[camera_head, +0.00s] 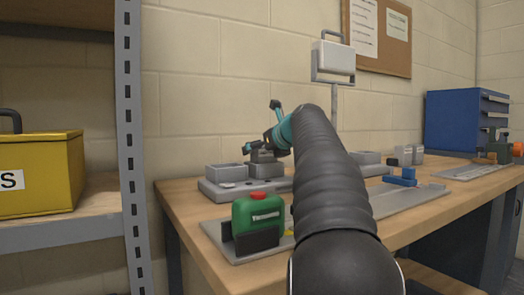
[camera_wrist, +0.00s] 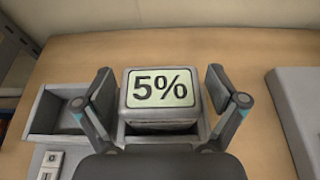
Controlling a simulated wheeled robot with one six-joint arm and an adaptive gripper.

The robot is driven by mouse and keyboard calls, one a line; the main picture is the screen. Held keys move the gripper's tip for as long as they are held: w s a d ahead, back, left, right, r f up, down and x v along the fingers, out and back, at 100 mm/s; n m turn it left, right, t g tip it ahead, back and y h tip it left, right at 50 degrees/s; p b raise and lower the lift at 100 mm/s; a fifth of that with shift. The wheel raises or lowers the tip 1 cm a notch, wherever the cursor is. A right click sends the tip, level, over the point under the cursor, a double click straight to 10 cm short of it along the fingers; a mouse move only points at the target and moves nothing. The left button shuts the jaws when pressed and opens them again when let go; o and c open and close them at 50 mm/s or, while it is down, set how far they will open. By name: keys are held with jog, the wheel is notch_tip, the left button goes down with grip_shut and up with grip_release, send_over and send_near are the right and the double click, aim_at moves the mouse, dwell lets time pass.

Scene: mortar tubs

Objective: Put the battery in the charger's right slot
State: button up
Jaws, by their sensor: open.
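The charger (camera_head: 235,189) is a grey base with two box-like slots near the table's left end. Its left slot (camera_wrist: 62,112) is empty in the wrist view. A grey block with a "5%" label (camera_wrist: 160,90), which looks like a battery, stands in or over the right slot (camera_wrist: 160,127); how deep it sits is hard to tell. My gripper (camera_wrist: 160,88) is open, one finger on each side of this block, with small gaps visible. In the head view my gripper (camera_head: 262,150) is over the right slot, partly hiding it.
A green block with a red top (camera_head: 258,212) stands on a grey mat (camera_head: 285,247) in front of the charger. A grey plate (camera_wrist: 300,110) lies to the right in the wrist view. A blue cabinet (camera_head: 465,122) and blue part (camera_head: 400,178) are farther right. A shelf (camera_head: 90,225) is left.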

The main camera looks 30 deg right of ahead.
jog(key=shift+r, duration=0.25)
jog(key=v, duration=1.1)
jog(key=shift+s+p, duration=0.45)
dwell(0.5)
